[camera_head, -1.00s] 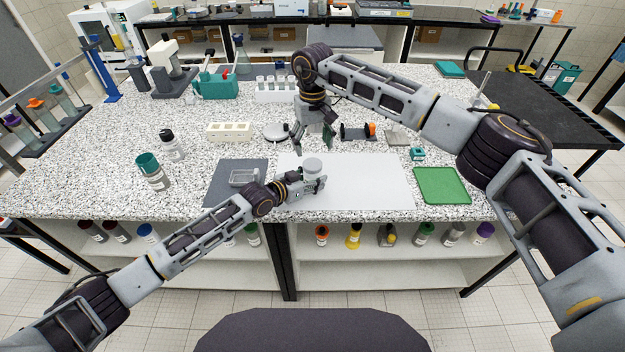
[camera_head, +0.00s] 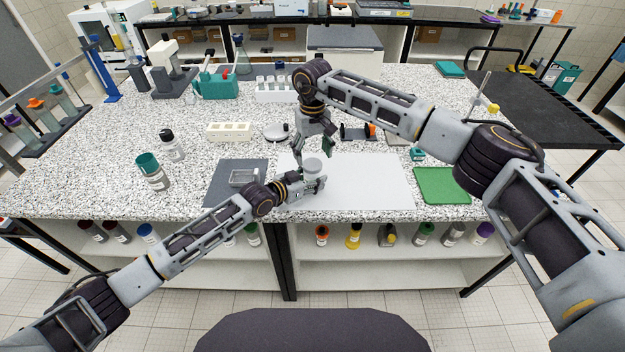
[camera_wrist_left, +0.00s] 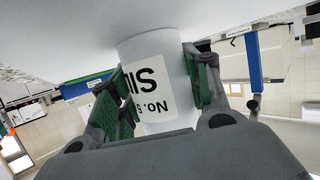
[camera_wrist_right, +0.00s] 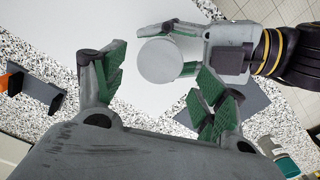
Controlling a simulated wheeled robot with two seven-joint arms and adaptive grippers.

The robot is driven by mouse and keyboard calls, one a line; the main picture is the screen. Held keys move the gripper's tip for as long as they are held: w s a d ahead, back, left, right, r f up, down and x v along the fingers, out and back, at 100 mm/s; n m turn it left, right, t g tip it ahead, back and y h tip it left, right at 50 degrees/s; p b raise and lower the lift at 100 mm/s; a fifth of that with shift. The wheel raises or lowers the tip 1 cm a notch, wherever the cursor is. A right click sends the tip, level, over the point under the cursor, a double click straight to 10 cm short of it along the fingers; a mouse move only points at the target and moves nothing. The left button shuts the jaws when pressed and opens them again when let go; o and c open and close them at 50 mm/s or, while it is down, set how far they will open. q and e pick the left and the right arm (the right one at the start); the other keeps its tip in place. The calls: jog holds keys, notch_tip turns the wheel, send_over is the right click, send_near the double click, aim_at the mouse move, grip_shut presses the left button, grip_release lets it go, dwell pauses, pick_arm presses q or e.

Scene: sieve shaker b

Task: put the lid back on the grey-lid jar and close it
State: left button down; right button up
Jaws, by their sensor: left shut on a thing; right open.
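The jar (camera_wrist_left: 148,60) is white with a printed label and stands upright on the pale grey mat (camera_head: 375,185). Its round light-grey top, seemingly the lid (camera_wrist_right: 163,62), shows from above in the right wrist view and also in the head view (camera_head: 312,164). Whether it is screwed down cannot be told. My left gripper (camera_head: 316,183) is shut around the jar's body from the left side. My right gripper (camera_head: 313,150) is open and points down just above and behind the jar. In the right wrist view the lid lies beyond its spread fingers, apart from them.
A round silver dish (camera_head: 276,132) and a black stand with an orange knob (camera_head: 359,132) are behind. The mat's right half is clear.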

aim_at(313, 163)
jog(key=shift+f, duration=2.25)
jog(key=shift+c, duration=0.2)
jog(key=c, duration=1)
jog(key=shift+m, duration=0.3)
